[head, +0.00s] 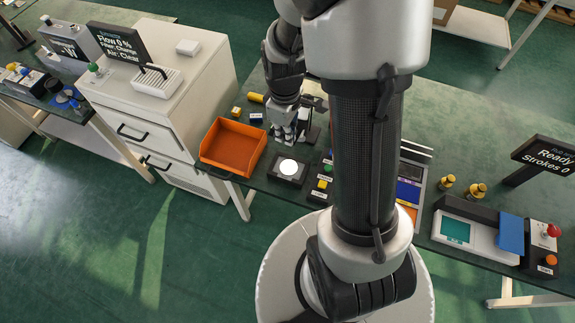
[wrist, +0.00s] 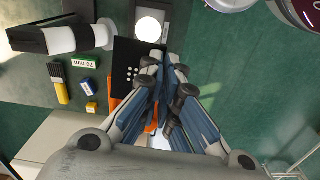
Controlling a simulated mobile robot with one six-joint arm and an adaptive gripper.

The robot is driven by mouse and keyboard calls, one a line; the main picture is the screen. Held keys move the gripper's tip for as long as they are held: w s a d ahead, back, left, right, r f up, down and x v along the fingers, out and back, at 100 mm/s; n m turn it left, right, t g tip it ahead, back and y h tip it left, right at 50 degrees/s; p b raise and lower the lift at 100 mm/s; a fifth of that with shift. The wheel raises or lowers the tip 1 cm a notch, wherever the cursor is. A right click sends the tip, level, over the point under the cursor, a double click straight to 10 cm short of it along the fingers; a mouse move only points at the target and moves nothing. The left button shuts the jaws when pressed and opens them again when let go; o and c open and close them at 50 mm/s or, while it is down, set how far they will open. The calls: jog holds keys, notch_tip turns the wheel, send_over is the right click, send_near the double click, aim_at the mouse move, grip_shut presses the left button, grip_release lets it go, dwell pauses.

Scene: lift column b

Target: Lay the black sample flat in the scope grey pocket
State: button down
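My gripper (head: 284,136) hangs above the bench beside the orange tray. In the wrist view, its fingers (wrist: 165,66) are close together. A flat black sample (wrist: 128,72) with small white dots shows at the fingertips, reaching out to their left. The fingers look shut on its edge, though they cover part of it. The scope stage (head: 288,169) is a dark square with a bright white disc, just below my gripper in the head view. It also shows at the top of the wrist view (wrist: 149,25). I cannot make out a grey pocket clearly.
The orange tray (head: 231,148) stands left of the stage. Small yellow and blue blocks (head: 256,118) lie behind it. My arm hides much of the bench.

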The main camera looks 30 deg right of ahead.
aim_at(289, 176)
jog(key=shift+s+d+n, duration=0.3)
jog(key=shift+s+d, duration=0.05)
jog(key=shift+d, duration=0.05)
notch_tip(289, 176, down, 20)
jog(key=b, duration=0.6)
jog(key=shift+f, duration=0.1)
jog(key=c, duration=2.3)
grip_release()
jog(key=shift+f, duration=0.1)
jog(key=o, duration=0.5)
